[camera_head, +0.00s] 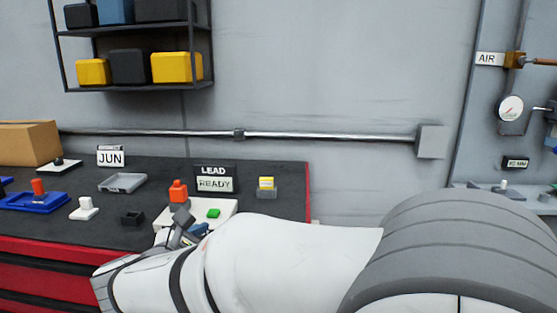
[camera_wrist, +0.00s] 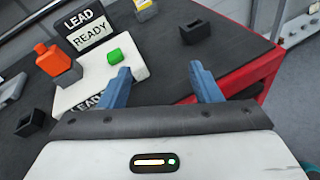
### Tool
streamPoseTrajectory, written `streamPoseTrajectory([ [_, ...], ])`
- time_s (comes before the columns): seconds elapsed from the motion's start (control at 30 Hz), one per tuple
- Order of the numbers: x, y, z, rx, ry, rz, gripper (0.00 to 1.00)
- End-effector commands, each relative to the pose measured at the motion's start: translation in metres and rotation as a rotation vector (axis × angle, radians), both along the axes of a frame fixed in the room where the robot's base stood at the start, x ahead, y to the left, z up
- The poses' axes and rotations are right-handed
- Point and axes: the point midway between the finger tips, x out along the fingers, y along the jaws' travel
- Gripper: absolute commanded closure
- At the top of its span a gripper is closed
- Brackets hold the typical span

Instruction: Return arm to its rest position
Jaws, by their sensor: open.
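My gripper (camera_wrist: 160,88) shows in the wrist view with its two blue fingers apart and nothing between them. It hangs over the dark bench top, near the front right part of the bench. In the head view my gripper (camera_head: 190,229) is partly hidden behind my white arm, which stretches across the bottom of the picture. A white plate (camera_wrist: 80,97) with a green block (camera_wrist: 115,56) lies just beyond the left finger. An orange piece on a grey block (camera_wrist: 58,62) stands at the plate's left. The green block also shows in the head view (camera_head: 214,213).
A LEAD READY sign (camera_head: 214,179) stands behind the plate. A yellow and grey block (camera_head: 266,187) is right of it. A grey tray (camera_head: 122,182), blue tray (camera_head: 37,202) and black holder (camera_head: 132,217) are on the left. The red bench edge (camera_wrist: 262,78) is close on the right.

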Motion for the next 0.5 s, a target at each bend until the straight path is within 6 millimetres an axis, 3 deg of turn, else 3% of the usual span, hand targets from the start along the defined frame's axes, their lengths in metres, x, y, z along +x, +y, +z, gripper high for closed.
streamPoseTrajectory([
  [0.13,0.003,-0.07,-0.005,0.183,0.076,-0.199,0.42],
  [0.27,-0.01,-0.142,-0.017,0.422,0.136,-0.452,0.42],
  [0.4,-0.042,-0.206,-0.03,0.721,0.159,-0.765,0.42],
  [0.5,-0.07,-0.239,-0.037,0.952,0.141,-1.001,0.42],
])
